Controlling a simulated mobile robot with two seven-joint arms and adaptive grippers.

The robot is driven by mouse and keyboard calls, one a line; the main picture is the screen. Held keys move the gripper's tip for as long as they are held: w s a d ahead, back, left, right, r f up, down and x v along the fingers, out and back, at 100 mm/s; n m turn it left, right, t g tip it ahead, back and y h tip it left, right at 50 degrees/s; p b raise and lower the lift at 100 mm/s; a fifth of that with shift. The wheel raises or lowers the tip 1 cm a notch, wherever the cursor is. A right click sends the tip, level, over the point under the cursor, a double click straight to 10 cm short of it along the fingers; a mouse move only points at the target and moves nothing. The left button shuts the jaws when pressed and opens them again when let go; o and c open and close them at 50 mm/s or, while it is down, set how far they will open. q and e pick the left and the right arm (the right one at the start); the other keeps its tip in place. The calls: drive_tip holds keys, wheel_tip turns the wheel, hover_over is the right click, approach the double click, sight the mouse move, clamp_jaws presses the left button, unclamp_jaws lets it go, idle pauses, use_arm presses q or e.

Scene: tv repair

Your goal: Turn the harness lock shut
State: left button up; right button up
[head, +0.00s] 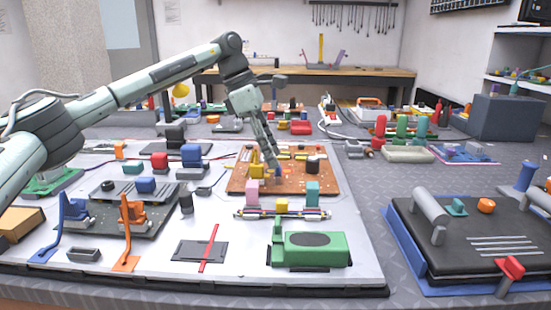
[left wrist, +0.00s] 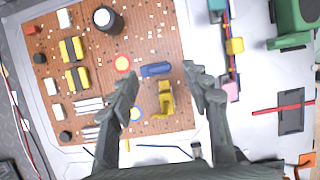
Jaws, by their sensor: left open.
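My left gripper (head: 271,172) is open and points down over the orange-brown circuit board (head: 240,184). In the left wrist view the fingers of the left gripper (left wrist: 160,74) are spread either side of a small blue piece (left wrist: 157,69), not visibly gripping it. A yellow bracket-like part (left wrist: 166,100) is beside the blue piece. The wire harness (head: 270,215) lies in front of the board, with a pink block (head: 252,195), a teal block (head: 312,193) and a yellow piece (head: 282,205). I cannot tell for certain which part is the harness lock. My right gripper is not in view.
A green block-like unit (head: 312,249) stands in front of the harness. A dark capacitor (left wrist: 108,19) rises from the board near the fingers. A grey plate with a red strip (head: 209,249) lies front left. A black panel on a blue tray (head: 455,235) is at right.

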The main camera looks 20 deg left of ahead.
sight(278, 168)
use_arm(q)
drive_tip(key=shift+x, duration=1.25)
clamp_jaws()
